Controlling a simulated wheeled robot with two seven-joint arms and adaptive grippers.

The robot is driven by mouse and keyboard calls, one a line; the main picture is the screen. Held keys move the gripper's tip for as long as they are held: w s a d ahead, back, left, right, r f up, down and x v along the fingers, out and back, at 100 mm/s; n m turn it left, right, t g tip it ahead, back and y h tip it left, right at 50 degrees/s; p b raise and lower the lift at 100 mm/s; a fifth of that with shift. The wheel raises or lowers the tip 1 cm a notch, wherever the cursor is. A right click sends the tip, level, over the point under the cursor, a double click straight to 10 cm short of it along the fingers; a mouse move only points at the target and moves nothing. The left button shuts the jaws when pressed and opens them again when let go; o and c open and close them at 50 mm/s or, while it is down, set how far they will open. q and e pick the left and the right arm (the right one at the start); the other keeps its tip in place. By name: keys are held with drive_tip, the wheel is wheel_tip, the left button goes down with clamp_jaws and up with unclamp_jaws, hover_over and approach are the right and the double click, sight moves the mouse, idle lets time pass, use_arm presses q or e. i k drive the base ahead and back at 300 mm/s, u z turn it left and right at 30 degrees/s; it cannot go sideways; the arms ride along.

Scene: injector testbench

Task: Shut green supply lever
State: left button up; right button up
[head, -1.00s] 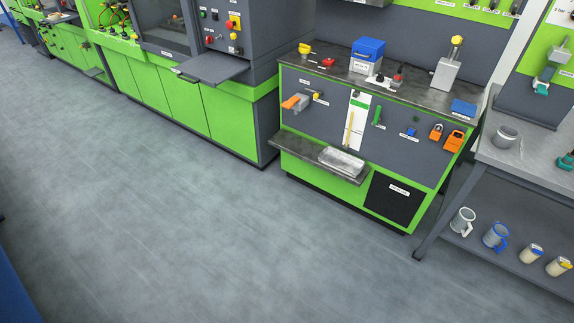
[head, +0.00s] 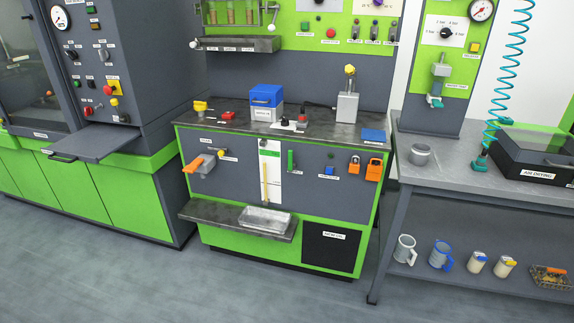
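A small green lever (head: 291,161) sits on the grey front panel of the middle bench, just right of a white strip with a yellowish vertical tube. It points roughly up and down, with a small label below it that I cannot read. Neither of my grippers shows in the head view.
The bench (head: 222,236) has an orange-handled valve (head: 195,165) on the left and orange padlocks (head: 374,169) on the right. A shelf holding a clear tray (head: 265,219) juts out below. A grey table (head: 470,172) stands to the right. Floor in front is clear.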

sight(291, 167)
drive_tip(key=u, duration=0.75)
drive_tip(key=i, duration=0.75)
drive_tip(key=u, duration=0.55)
drive_tip(key=i, duration=0.7)
drive_tip(key=z, duration=0.8)
drive_tip(key=i, duration=0.45)
drive_tip(key=z, duration=0.45)
